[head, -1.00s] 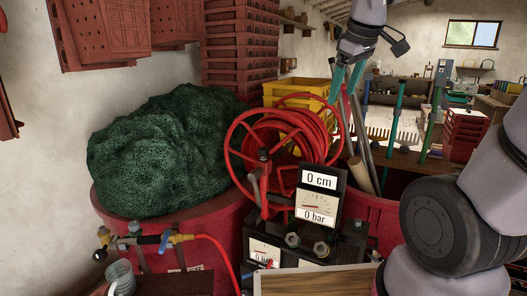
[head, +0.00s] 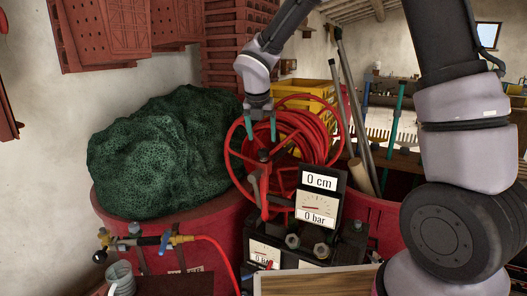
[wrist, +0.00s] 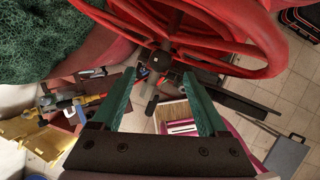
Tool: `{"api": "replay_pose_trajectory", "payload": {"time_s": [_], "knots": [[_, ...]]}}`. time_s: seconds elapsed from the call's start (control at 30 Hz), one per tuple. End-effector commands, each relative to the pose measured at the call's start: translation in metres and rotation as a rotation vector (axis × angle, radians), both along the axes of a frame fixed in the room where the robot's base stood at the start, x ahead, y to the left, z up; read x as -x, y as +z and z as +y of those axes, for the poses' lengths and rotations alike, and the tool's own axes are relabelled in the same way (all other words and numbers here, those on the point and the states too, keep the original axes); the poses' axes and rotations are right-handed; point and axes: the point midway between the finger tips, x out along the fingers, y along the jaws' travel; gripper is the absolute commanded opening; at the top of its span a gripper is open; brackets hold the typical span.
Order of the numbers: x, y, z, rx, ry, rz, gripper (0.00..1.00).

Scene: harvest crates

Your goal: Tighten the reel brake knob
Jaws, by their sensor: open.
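The red hose reel (head: 284,143) stands upright in the middle of the head view, with red hose wound on it. A small dark knob (head: 264,156) sits at its hub, which I take for the brake knob; a crank handle (head: 254,184) hangs just below it. My gripper (head: 261,137) is open and empty, pointing down with its teal fingers just above the hub, apart from the knob as far as I can tell. In the wrist view the reel (wrist: 215,45) crosses the top, and the dark hub (wrist: 161,60) shows beyond and between the fingertips (wrist: 160,82).
A gauge box (head: 319,203) reading 0 cm and 0 bar stands right of the hub. A green net heap (head: 165,150) fills a red tub on the left. A brass valve (head: 170,238) with red hose is at lower left. Poles (head: 358,100) lean behind the reel.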

Motion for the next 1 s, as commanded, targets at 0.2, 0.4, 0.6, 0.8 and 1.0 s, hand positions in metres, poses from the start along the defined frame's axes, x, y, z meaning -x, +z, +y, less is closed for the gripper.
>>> {"api": "replay_pose_trajectory", "payload": {"time_s": [0.2,0.4,0.6,0.8,1.0], "knots": [[-0.015,-0.040,-0.004,0.003,0.000,0.003,0.76],[-0.025,-0.062,-0.006,0.000,-0.003,0.001,0.76],[-0.028,-0.068,-0.007,-0.001,-0.001,-0.001,0.76],[-0.028,-0.067,-0.007,-0.001,-0.003,-0.001,0.72],[-0.027,-0.067,-0.007,-0.001,-0.003,-0.001,0.00]]}}
